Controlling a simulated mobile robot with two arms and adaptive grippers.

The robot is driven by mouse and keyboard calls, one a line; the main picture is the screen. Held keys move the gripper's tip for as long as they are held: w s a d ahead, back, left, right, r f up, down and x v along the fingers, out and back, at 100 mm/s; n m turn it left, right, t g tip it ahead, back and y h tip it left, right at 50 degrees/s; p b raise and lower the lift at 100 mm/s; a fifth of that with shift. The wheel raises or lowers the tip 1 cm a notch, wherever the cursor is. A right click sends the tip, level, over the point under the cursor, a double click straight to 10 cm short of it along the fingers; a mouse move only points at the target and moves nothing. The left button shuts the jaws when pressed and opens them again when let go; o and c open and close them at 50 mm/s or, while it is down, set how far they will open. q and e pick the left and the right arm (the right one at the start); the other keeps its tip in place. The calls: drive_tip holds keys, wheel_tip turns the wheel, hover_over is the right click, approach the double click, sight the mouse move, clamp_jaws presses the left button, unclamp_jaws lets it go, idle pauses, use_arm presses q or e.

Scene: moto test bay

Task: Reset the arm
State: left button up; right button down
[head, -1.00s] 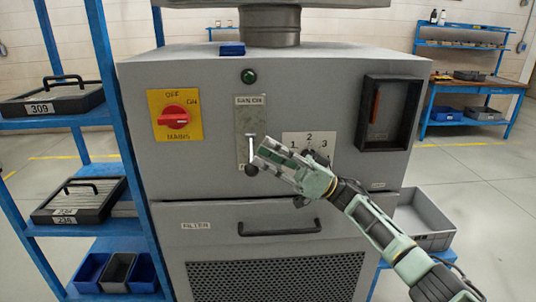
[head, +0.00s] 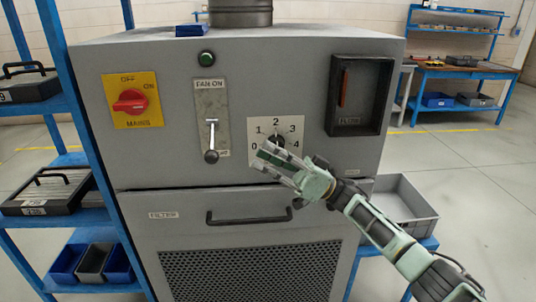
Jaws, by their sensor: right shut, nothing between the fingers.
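My right gripper (head: 266,154) is shut and empty. It is in front of the grey cabinet (head: 150,165), at the lower part of the numbered dial (head: 276,128), and partly covers it. I cannot tell whether it touches the dial. The fan lever (head: 211,138) has a dark ball knob and hangs down on its metal plate, left of my fingertips and apart from them. My left gripper is not in view.
A red mains switch (head: 131,101) is on a yellow plate at the left. A drawer handle (head: 249,217) is below the panel. A blue shelf with black cases (head: 56,190) stands at the left, and a grey crate (head: 402,208) at the right. Open floor lies beyond.

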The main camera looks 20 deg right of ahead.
drive_tip(key=w+a+f+m+t+h, duration=0.3)
drive_tip(key=a+f+m+t+h, duration=0.3)
drive_tip(key=f+m+t+h, duration=0.3)
drive_tip(key=s+f+m+g+h, duration=0.25)
drive_tip(key=s+f+h, duration=0.35)
drive_tip(key=f+h, duration=0.5)
drive_tip(key=s+d+f+n+g+h, duration=0.1)
drive_tip(key=s+f+g, duration=0.35)
drive_tip(key=s, duration=0.65)
drive_tip(key=s+d+f+n+g, duration=0.15)
drive_tip(key=s+f+g, duration=0.35)
drive_tip(key=s, duration=0.7)
drive_tip(key=s+d+f+g+h, duration=0.1)
drive_tip(key=s+f+g, duration=0.2)
drive_tip(key=s+f, duration=0.85)
drive_tip(key=f, duration=1.8)
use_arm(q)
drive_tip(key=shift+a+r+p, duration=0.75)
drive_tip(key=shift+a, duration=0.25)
use_arm(e)
drive_tip(key=s+d+f+g, duration=0.2)
drive_tip(key=s+d+f, duration=0.1)
drive_tip(key=s+f, duration=1.3)
drive_tip(key=shift+s+f, duration=0.35)
drive_tip(key=shift+s, duration=0.55)
